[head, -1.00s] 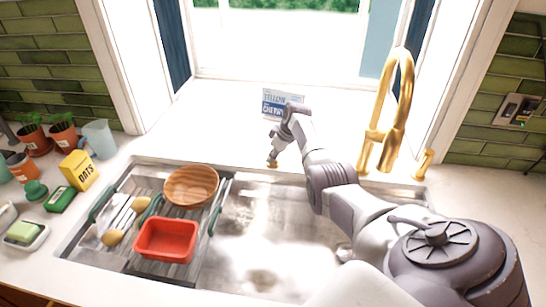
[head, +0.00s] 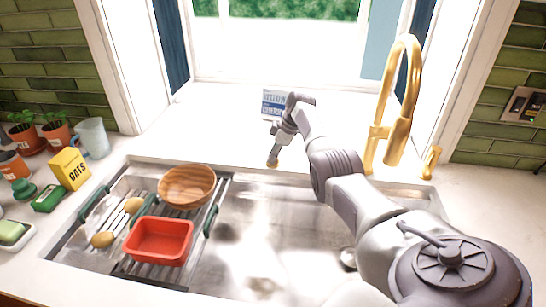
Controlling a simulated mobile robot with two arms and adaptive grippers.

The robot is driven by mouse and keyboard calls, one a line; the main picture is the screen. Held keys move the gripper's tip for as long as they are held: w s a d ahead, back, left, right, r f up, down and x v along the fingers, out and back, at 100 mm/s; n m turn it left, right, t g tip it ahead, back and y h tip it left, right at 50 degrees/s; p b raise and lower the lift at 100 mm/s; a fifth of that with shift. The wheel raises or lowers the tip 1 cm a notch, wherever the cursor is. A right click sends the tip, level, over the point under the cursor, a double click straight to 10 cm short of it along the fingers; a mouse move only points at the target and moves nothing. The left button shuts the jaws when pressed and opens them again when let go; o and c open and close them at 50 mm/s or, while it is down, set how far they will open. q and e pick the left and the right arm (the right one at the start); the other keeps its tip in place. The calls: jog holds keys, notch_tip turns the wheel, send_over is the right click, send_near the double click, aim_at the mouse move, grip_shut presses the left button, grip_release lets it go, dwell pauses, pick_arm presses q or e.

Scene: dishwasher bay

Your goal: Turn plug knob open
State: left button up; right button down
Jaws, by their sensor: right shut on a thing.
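The plug knob (head: 272,164) is a small gold knob at the back edge of the steel sink (head: 275,215), left of the tall gold faucet. Only a little of it shows under my fingers. My right gripper (head: 274,156) points down over the knob and is shut on it. The arm reaches in from the lower right, across the right part of the basin. The knob's turn angle is too small to tell. My left gripper is not in view.
The gold faucet (head: 402,100) and a small gold handle (head: 430,162) stand right of my arm. A blue and white box (head: 275,103) stands behind the gripper. A rack at left holds a wooden bowl (head: 187,184) and a red tub (head: 159,241). The middle basin is clear.

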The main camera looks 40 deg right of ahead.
jog(key=c, duration=1.2)
grip_release()
jog(key=v, duration=1.2)
jog(key=shift+w, duration=0.1)
jog(key=shift+f, duration=0.1)
